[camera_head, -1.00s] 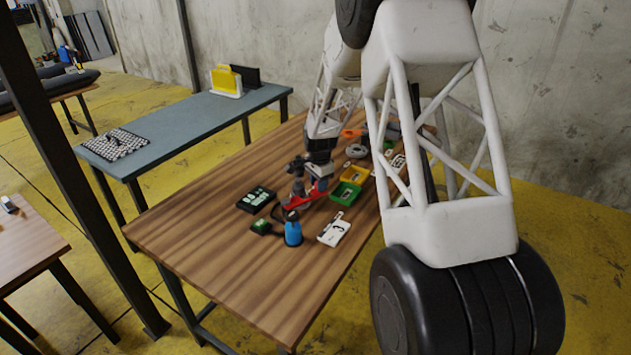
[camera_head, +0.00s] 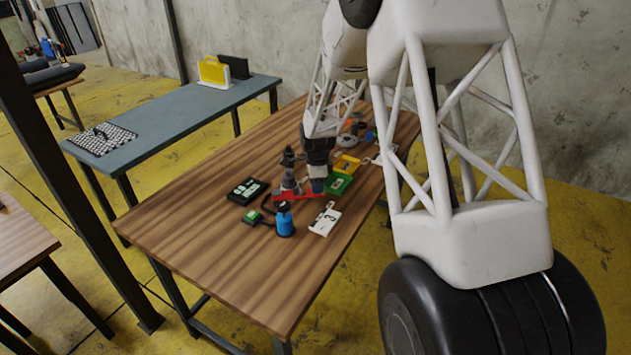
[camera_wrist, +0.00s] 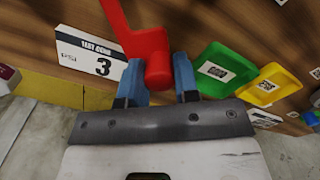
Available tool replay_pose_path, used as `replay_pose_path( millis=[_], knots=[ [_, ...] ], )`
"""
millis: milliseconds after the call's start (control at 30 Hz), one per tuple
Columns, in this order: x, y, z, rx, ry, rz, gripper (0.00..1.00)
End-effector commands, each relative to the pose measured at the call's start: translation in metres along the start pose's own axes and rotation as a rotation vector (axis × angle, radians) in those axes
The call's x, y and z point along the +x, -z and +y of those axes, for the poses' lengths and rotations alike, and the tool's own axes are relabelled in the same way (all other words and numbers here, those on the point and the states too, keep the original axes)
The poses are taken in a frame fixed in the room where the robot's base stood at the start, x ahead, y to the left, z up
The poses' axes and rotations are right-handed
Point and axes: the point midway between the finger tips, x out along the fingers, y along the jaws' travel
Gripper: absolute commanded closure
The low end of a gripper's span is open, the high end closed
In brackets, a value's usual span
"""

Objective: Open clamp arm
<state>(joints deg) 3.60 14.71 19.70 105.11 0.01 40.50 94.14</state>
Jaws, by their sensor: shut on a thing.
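The red clamp arm (camera_head: 295,197) extends from the dark and grey clamp body (camera_head: 290,184) on the wooden table in the head view. In the wrist view the red arm (camera_wrist: 150,42) is large, and its rounded end sits between the two blue fingers of my gripper (camera_wrist: 160,80). My gripper (camera_head: 318,186) is shut on this end of the arm, at its right side in the head view. The clamp's base is partly hidden in the head view and out of the wrist view.
Close by are a blue bottle-like object (camera_head: 285,224), a white card marked 3 (camera_head: 326,219), a green tray (camera_head: 338,184), a yellow tray (camera_head: 347,164) and a black case (camera_head: 247,191). The table's (camera_head: 215,250) near left part is clear.

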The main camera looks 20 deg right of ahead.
Motion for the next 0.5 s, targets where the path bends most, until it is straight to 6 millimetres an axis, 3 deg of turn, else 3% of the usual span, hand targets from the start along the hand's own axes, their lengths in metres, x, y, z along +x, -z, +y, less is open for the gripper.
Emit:
replay_pose_path(
  millis=[500],
  knots=[
    [-0.001,-0.001,0.017,0.136,0.001,0.0,1.0]
  ],
)
